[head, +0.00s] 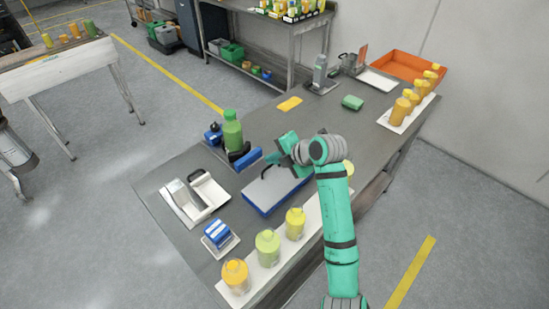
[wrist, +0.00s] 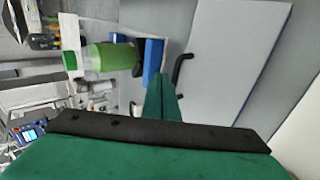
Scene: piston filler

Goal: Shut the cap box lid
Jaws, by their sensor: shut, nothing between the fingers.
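The cap box (head: 257,207) is a low blue box in the middle of the bench. Its flat grey lid (head: 277,190) covers the top in the head view and looks down, though a small gap cannot be ruled out. A black handle stands on the lid's far-left edge. The lid (wrist: 225,60) and its black handle (wrist: 181,70) fill the right of the wrist view. My gripper (head: 274,157) is shut and empty, just beyond the handle end of the lid. Its green fingertips (wrist: 160,88) lie left of the handle; contact cannot be told.
A green bottle (head: 232,130) and a blue bar (head: 248,159) stand close beyond the gripper. A white open-topped holder (head: 208,192) and a blue block on a tray (head: 218,235) lie left. Several capped bottles (head: 268,246) line the front edge. Bench surface beyond the lid is partly free.

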